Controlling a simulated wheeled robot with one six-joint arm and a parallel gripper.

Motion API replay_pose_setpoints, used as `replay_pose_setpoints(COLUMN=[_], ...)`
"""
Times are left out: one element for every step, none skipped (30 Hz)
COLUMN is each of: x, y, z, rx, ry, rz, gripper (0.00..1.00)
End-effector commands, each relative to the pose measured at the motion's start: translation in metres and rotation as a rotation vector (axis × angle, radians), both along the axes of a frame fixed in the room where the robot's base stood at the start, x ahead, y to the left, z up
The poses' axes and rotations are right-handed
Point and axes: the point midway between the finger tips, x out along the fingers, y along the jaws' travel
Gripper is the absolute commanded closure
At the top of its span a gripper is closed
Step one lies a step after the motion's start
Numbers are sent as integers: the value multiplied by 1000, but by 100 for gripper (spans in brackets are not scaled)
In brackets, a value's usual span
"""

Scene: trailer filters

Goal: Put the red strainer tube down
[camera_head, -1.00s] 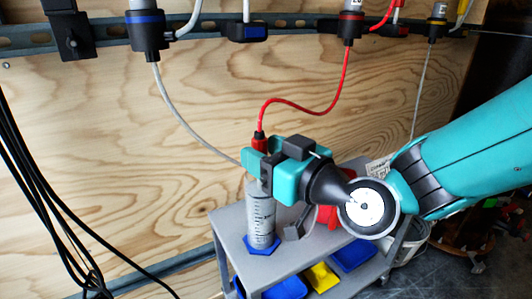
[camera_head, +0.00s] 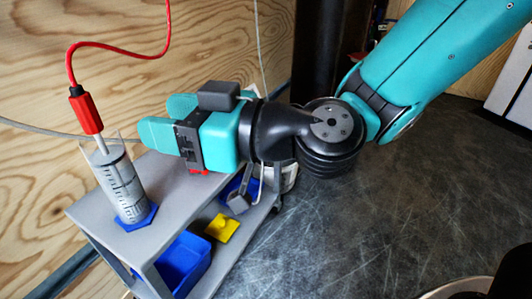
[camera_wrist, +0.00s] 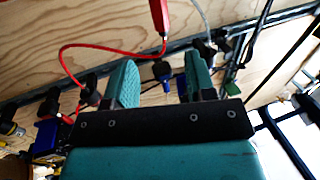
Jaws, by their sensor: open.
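The red strainer tube (camera_head: 86,110) stands with its red upper part above a clear graduated cylinder (camera_head: 122,187), and its pale lower stem goes down into the cylinder's mouth. A red hose curves up from its top. The cylinder stands on a blue hexagonal foot (camera_head: 138,219) on the grey cart (camera_head: 178,195). My gripper (camera_head: 160,120) is open and empty, to the right of the tube and apart from it. In the wrist view, the two teal fingers (camera_wrist: 160,80) are spread with nothing between them, and the red tube (camera_wrist: 160,14) shows beyond them at the top edge.
The plywood wall (camera_head: 40,190) is close behind the cart. A blue bin (camera_head: 180,264) and a yellow item (camera_head: 222,228) are on the cart's lower level. Dark floor (camera_head: 340,230) is free to the right.

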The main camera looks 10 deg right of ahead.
Motion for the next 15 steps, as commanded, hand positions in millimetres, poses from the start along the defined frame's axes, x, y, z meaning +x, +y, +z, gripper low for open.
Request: replay_pose_setpoints(x=[0,-1,-2,-4,-7,-12,-17,-22,-30,-35,-41,-47,-51,-56,-61], y=[0,0,0,0,-1,-2,-4,-7,-13,-19,-26,-39,-50,-61,-78], z=[0,0,0,0,-1,-3,-4,-8,-14,-19,-25,-34,-41,-47,-54], rx=[-1,-3,-9,-18,-31,-59,-86,-122,-181,-232,-289,-368,-428,-486,-561], ry=[0,1,7,13,23,45,66,94,142,187,238,311,372,434,520], rz=[1,4,14,26,44,74,100,127,160,179,191,195,189,176,145], gripper=[50,50,50,50,50,50,50,50,50,50,50,50,50,50,50])
